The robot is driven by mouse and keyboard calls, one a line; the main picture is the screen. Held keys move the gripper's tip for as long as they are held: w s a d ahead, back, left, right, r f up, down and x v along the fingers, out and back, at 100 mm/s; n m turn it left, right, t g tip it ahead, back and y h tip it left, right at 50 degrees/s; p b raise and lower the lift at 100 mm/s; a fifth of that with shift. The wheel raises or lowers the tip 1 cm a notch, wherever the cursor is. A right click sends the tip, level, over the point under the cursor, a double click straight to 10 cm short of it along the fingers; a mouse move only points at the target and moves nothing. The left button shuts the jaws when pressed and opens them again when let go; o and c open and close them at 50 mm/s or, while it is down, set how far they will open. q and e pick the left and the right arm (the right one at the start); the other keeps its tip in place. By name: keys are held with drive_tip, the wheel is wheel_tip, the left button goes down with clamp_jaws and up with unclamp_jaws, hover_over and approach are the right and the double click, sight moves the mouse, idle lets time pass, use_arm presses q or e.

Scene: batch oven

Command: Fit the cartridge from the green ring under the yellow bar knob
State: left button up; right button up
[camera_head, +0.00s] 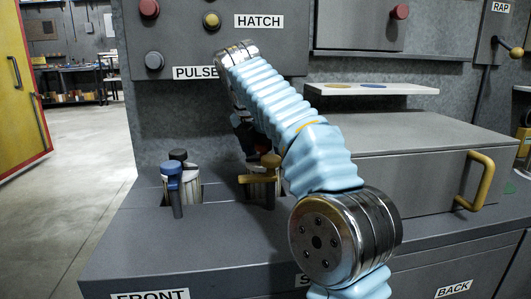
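A yellow bar knob (262,173) stands over a pale, partly visible fixture in a recess of the grey bench. My arm reaches in from the lower right, and I take it to be the right one. Its links cover part of the knob's surroundings. The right gripper is mostly hidden behind the arm; only a dark part with a bit of red shows just above the yellow knob. I cannot tell whether its fingers are open or touch anything. My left gripper is not in view. No cartridge and no clear green ring can be made out; a small green patch (510,187) shows at the right edge.
A blue knob (172,172) and a black knob (178,155) stand left of the yellow one. A white shelf (420,89) carries yellow and blue marks. A grey box with a yellow handle (478,180) sits at right. The bench's front left is clear.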

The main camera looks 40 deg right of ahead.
drive_tip(key=shift+f, duration=0.35)
idle(0.4)
drive_tip(key=o, duration=1.6)
drive_tip(key=shift+c, duration=0.2)
